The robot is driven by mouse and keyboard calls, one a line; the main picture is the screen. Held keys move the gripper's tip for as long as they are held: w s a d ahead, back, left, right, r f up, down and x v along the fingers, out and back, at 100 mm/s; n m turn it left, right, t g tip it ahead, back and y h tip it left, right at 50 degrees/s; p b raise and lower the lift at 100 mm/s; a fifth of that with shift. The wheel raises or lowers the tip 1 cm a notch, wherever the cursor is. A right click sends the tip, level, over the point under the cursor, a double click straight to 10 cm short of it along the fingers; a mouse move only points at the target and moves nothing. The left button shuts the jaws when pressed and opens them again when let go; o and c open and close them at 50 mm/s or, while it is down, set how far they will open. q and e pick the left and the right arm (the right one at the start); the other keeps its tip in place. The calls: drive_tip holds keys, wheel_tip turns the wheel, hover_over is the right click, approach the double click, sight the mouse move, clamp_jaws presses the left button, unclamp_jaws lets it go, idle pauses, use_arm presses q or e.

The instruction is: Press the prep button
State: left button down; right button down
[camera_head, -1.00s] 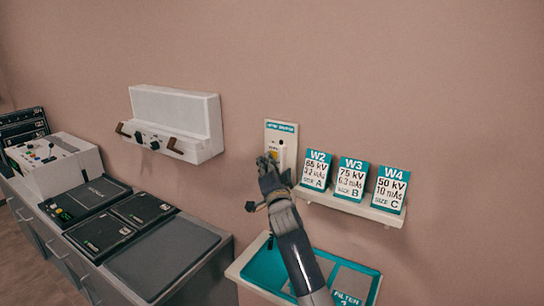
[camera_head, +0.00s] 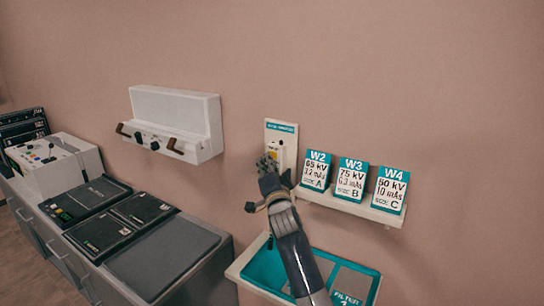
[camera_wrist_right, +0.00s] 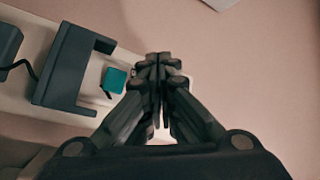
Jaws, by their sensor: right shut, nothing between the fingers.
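A white wall panel (camera_head: 283,131) with a teal header strip is mounted on the wall, left of the card shelf. My right gripper (camera_head: 267,161) is in front of its lower left part and hides some of it. A small yellow spot shows on the panel beside the fingertips; I cannot tell whether it is the prep button. In the right wrist view the right gripper (camera_wrist_right: 158,62) is shut and empty. To its left a pale plate carries a teal square (camera_wrist_right: 116,80) and a dark bracket (camera_wrist_right: 72,72). Contact with the panel cannot be told. My left gripper is not in view.
A shelf (camera_head: 349,204) with cards W2, W3 and W4 stands right of my right arm. A teal tray (camera_head: 264,268) lies below it. A white wall unit (camera_head: 177,119) hangs to the left, above a counter (camera_head: 165,258) with dark panels and a console (camera_head: 55,163).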

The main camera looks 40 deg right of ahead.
drive_tip(key=shift+s+a, duration=0.25)
drive_tip(key=shift+a, duration=0.3)
drive_tip(key=a, duration=0.1)
drive_tip(key=s+a, duration=0.1)
drive_tip(key=a, duration=0.1)
drive_tip(key=s+a, duration=0.1)
drive_tip(key=shift+a, duration=0.3)
idle(0.7)
